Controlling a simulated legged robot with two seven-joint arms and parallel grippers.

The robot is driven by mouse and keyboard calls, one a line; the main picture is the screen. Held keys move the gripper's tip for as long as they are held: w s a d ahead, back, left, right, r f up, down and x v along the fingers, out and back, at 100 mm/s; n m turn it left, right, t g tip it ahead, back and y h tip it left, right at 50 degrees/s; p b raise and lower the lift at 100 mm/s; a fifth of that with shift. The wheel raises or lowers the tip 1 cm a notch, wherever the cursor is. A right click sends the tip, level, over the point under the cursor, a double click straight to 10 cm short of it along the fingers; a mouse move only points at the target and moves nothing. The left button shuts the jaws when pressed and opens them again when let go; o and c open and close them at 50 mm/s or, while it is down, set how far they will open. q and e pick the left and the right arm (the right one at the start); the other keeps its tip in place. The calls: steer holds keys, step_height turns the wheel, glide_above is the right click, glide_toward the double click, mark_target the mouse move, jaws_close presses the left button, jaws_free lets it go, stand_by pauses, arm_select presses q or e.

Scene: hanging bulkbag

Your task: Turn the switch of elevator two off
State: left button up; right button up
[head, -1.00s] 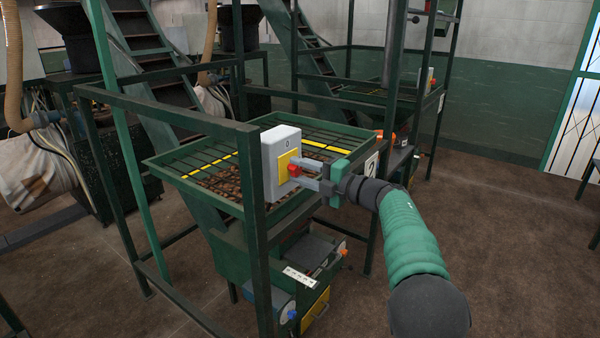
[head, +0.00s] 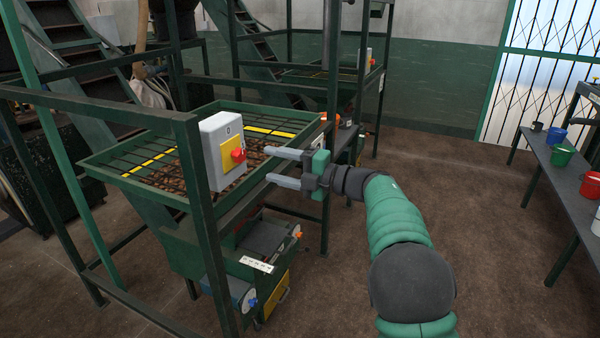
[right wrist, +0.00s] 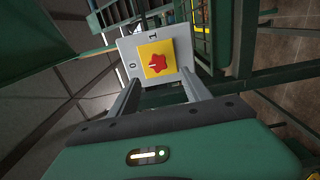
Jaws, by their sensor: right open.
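A grey switch box (head: 214,140) with a yellow plate (head: 229,152) and a red knob (head: 238,155) is fixed to a green frame post. In the right wrist view, the red knob (right wrist: 157,64) sits on the box, with a 0 marked to its left and a 1 above. A small pale mark on the knob appears to lie toward the 0 side. My right gripper (head: 270,166) is open and empty. Its fingers point at the knob, with a gap between the tips and it. My left gripper is out of view.
A green screened hopper (head: 110,165) stands behind the box, and a green post (head: 200,215) runs below it. A grey table (head: 555,185) with several buckets is at the right. Brown floor between is open.

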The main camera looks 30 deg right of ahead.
steer(key=v, duration=0.7)
steer(key=shift+s+d+f, duration=0.15)
steer(key=shift+s+d, duration=0.1)
steer(key=shift+d, duration=0.05)
